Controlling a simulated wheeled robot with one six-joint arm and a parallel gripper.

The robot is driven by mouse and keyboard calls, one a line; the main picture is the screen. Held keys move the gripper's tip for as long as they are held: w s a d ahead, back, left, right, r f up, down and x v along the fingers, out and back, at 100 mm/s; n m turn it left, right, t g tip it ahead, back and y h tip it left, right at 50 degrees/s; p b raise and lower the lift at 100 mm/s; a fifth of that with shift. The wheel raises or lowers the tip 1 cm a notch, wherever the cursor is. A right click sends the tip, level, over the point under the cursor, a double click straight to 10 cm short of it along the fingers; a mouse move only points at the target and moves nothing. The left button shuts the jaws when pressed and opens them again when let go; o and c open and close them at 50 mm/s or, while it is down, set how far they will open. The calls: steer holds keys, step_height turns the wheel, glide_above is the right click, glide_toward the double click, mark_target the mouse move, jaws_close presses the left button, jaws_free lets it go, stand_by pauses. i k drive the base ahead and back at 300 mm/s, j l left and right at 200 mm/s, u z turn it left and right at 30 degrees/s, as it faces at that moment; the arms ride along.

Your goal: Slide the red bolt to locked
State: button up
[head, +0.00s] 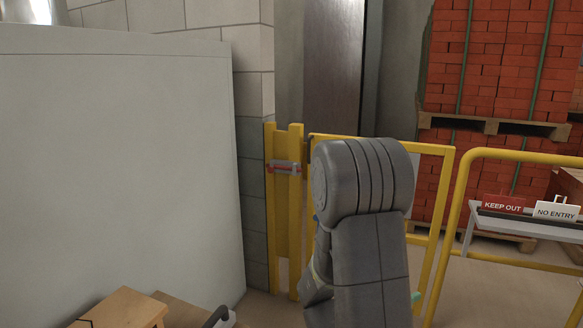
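A small bolt (284,167) in grey and red sits on the yellow post (283,220) at the left end of the yellow gate (435,215). It lies level, with red showing at its left and along its middle. It is too small to tell how far it is slid across. My grey arm stands upright in front of the gate, right of the bolt and apart from it in the picture. The arm hides much of the gate's middle. I cannot make out my gripper or its fingers.
A large pale panel (120,170) fills the left. Yellow railing (520,155) stands at right, near a grey bench (520,223) with a KEEP OUT sign (502,204) and a NO ENTRY sign (556,211). Red bricks (495,60) are stacked behind. A wooden box (125,310) is at the bottom.

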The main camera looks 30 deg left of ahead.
mark_target(271, 169)
steer(key=i+u, duration=0.35)
steer(key=i, duration=0.2)
steer(key=i+l+u, duration=0.1)
steer(key=i+u, duration=0.2)
steer(key=i, duration=0.2)
steer(key=i+l+u, duration=0.2)
steer(key=i+u, duration=0.15)
steer(key=i, duration=0.15)
steer(key=i+j+u, duration=0.25)
steer(key=i+j, duration=0.2)
steer(key=i+j+u, duration=0.2)
steer(key=i+j, duration=0.15)
steer(key=i, duration=0.25)
